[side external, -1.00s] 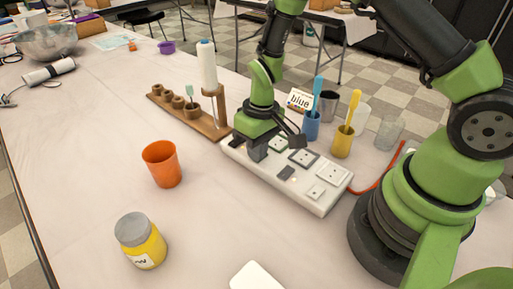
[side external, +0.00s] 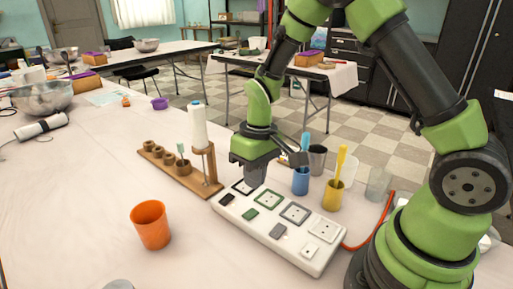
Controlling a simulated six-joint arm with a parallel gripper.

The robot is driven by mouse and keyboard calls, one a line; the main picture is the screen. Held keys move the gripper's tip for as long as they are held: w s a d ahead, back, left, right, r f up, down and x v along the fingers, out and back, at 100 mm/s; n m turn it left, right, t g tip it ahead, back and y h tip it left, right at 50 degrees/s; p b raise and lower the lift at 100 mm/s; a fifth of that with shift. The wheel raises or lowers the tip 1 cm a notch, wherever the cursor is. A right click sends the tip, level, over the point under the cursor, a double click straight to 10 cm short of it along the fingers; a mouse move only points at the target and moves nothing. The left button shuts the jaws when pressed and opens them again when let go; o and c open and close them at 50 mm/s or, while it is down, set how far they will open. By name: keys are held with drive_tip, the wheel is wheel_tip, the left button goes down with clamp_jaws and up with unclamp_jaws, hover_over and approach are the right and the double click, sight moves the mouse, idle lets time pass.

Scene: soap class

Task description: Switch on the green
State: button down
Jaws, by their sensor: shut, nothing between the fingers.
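A white power strip (side external: 262,232) lies on the table in the side external view. It has a row of sockets with black, green, grey and white frames, and a matching coloured switch by each. The green switch (side external: 250,214) is in plain view in front of the green-framed socket (side external: 268,198). I cannot tell whether it is pressed in. My gripper (side external: 257,181) is shut and empty, pointing down at the strip's back-left side, behind the green switch. It partly hides the black-framed socket (side external: 241,187). The black switch (side external: 227,199) is visible to the left.
A blue cup (side external: 300,182) and a yellow cup (side external: 333,196), each with a brush, stand behind the strip. A wooden rack (side external: 190,180) stands to the left. An orange cup (side external: 152,226) stands front left. A red cord (side external: 375,231) runs from the strip's right end.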

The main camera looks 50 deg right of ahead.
wheel_tip(320, 180, up, 7)
hover_over(246, 216)
drive_tip(key=d, duration=0.4)
drive_tip(key=shift+a+r, duration=0.15)
drive_tip(key=shift+a, duration=0.05)
drive_tip(key=shift+a, duration=0.1)
drive_tip(key=shift+a, duration=0.7)
drive_tip(key=f, duration=0.4)
drive_tip(key=a+f, duration=0.1)
drive_tip(key=f, duration=0.9)
drive_tip(key=shift+a, duration=0.35)
drive_tip(key=shift+f, duration=0.1)
